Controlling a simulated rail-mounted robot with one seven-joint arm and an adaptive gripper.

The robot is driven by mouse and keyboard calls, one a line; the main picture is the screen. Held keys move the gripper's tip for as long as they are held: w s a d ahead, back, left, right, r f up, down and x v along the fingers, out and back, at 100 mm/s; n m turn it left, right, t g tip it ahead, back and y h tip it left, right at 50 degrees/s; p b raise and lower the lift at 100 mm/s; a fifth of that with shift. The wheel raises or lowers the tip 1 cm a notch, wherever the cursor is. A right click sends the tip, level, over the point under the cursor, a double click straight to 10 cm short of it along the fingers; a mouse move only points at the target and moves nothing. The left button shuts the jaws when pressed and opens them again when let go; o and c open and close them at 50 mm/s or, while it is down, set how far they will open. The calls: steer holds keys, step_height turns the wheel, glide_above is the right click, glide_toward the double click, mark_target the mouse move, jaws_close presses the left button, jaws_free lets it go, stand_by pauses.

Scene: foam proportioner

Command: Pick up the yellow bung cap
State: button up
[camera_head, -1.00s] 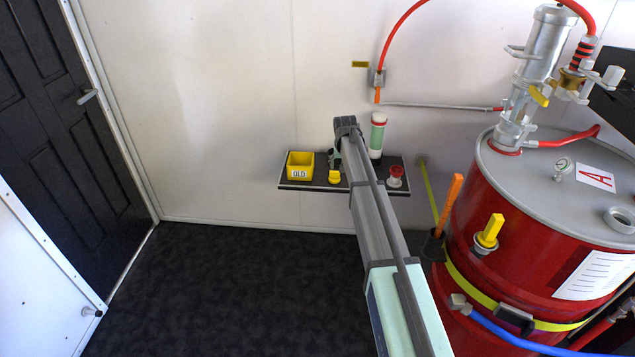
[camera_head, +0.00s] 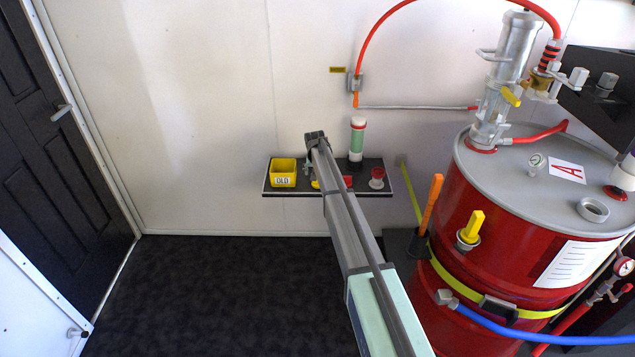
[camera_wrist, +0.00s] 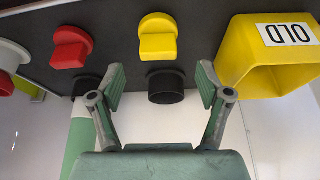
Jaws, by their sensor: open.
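The yellow bung cap (camera_wrist: 158,37) is a round cap with a raised grip bar. It lies on the dark shelf, between a red cap (camera_wrist: 70,47) and the yellow bin marked OLD (camera_wrist: 250,55). In the head view only a sliver of the yellow cap (camera_head: 315,184) shows beside my arm. My gripper (camera_wrist: 161,80) is open and empty. Its two green fingers point at the yellow cap from below in the wrist view, one to each side of it, apart from it. A short black cylinder (camera_wrist: 166,88) shows between the fingertips.
The shelf (camera_head: 268,192) also holds a green and white cylinder (camera_head: 357,142) and a red-and-white piece (camera_head: 377,178). The red drum (camera_head: 500,260) stands to the right with a yellow-handled fitting (camera_head: 473,226) and hoses. Floor to the left is clear.

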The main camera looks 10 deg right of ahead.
steer(key=shift+p+x, duration=0.8)
steer(key=shift+x, duration=2.05)
steer(key=c, duration=1.2)
